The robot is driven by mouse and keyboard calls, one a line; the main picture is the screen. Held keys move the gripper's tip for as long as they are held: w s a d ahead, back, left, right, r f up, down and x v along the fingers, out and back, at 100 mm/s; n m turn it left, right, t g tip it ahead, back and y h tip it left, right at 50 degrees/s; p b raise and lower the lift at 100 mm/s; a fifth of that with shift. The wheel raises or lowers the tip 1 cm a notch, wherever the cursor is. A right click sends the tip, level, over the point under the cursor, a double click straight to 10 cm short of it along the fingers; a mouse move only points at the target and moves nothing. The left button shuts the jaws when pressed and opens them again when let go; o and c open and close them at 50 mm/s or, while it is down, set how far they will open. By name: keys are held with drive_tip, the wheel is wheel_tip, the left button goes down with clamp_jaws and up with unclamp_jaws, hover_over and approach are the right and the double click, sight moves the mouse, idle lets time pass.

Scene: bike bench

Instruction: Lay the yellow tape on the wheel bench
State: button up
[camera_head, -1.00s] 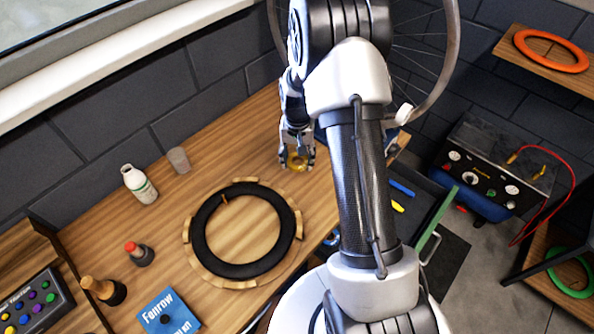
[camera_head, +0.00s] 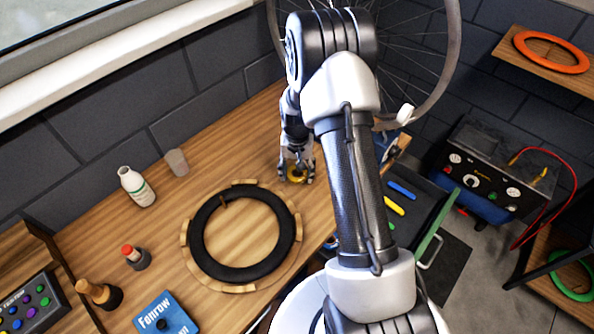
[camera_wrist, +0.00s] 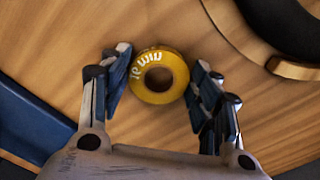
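The yellow tape (camera_head: 297,175) is a small ring roll, seen flat-side up with its dark centre hole and printing in the wrist view (camera_wrist: 159,75). It appears to lie flat on the wooden wheel bench (camera_head: 235,140), near the back right part. My gripper (camera_head: 297,172) is low over the bench, with one finger on each side of the tape. In the wrist view, my gripper (camera_wrist: 160,80) looks open, with narrow gaps between the fingers and the roll. The head view partly hides the tape behind the fingers.
A black tire (camera_head: 200,250) lies in a wooden ring left of the tape. A blue object (camera_wrist: 30,125) is near the gripper's left.

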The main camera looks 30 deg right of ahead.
drive_tip(key=shift+o, duration=1.3)
drive_tip(key=shift+r, duration=0.15)
drive_tip(key=s+a+r+n+p, duration=0.1)
drive_tip(key=a+r+p, duration=0.1)
drive_tip(key=r, duration=0.8)
drive_tip(key=s+a+r+p, duration=0.1)
drive_tip(key=r, duration=0.9)
drive_tip(key=s+a+r+n+t, duration=0.2)
drive_tip(key=s+a+r, duration=0.4)
drive_tip(key=r, duration=0.5)
drive_tip(key=s+a+r+n+t, duration=0.1)
drive_tip(key=s+a+r+n, duration=0.1)
drive_tip(key=s, duration=0.6)
drive_tip(key=s+a+r+n+t, duration=0.1)
drive_tip(key=s+a+r, duration=0.1)
drive_tip(key=s, duration=0.7)
drive_tip(key=shift+s+a+r+n+t, duration=0.3)
drive_tip(key=shift+a+n, duration=0.05)
drive_tip(key=shift+n, duration=0.05)
